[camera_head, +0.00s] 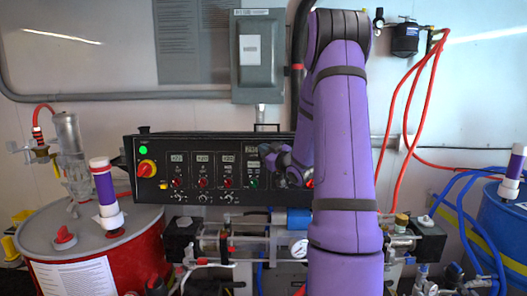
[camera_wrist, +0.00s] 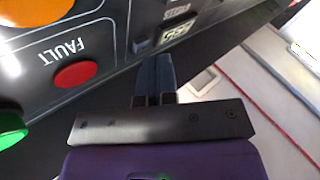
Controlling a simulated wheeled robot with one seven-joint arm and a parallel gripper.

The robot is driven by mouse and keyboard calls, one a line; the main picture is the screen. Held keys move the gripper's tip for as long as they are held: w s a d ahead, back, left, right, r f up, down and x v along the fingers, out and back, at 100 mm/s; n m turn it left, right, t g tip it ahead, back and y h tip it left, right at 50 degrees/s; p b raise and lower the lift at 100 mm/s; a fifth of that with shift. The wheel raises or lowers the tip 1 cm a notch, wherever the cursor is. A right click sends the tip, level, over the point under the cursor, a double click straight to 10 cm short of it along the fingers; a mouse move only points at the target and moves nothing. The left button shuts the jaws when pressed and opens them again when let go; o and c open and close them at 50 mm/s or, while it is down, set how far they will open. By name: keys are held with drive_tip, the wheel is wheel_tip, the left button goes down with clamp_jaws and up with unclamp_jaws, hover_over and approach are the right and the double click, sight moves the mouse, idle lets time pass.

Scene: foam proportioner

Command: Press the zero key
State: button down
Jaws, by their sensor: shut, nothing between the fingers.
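The black control panel (camera_head: 140,172) spans the middle of the head view, with displays, knobs and small buttons. My gripper (camera_head: 268,153) is at its right part, partly hidden by my purple arm. In the wrist view my gripper's dark fingers (camera_wrist: 154,66) are together with nothing held, their tips close to the panel face. A small dark grey key-like block (camera_wrist: 142,46) is just beyond the tips; I cannot tell whether they touch. A small lettered display or label (camera_wrist: 175,33) is beside it. I cannot read which key is the zero key.
In the wrist view, a red button (camera_wrist: 76,74) marked FAULT, an orange light (camera_wrist: 35,10) and a green button (camera_wrist: 10,130) are left of the fingers. In the head view, a red drum (camera_head: 140,245) stands left, a blue drum (camera_head: 500,225) right, and pipes and a gauge (camera_head: 299,248) below the panel.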

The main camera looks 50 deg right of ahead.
drive_tip(key=shift+w+d, duration=0.15)
idle(0.6)
drive_tip(key=shift+w+d+r, duration=0.1)
drive_tip(key=shift+d+r, duration=0.05)
drive_tip(key=shift+d, duration=0.05)
idle(1.0)
drive_tip(key=shift+s+a, duration=0.25)
drive_tip(key=shift+a, duration=0.1)
idle(0.4)
drive_tip(key=shift+s+a+r, duration=0.2)
drive_tip(key=shift+s+a, duration=0.65)
drive_tip(key=shift+a, duration=0.1)
drive_tip(key=shift+s+a+r, duration=0.15)
drive_tip(key=shift+s+a, duration=0.65)
drive_tip(key=shift+a, duration=0.15)
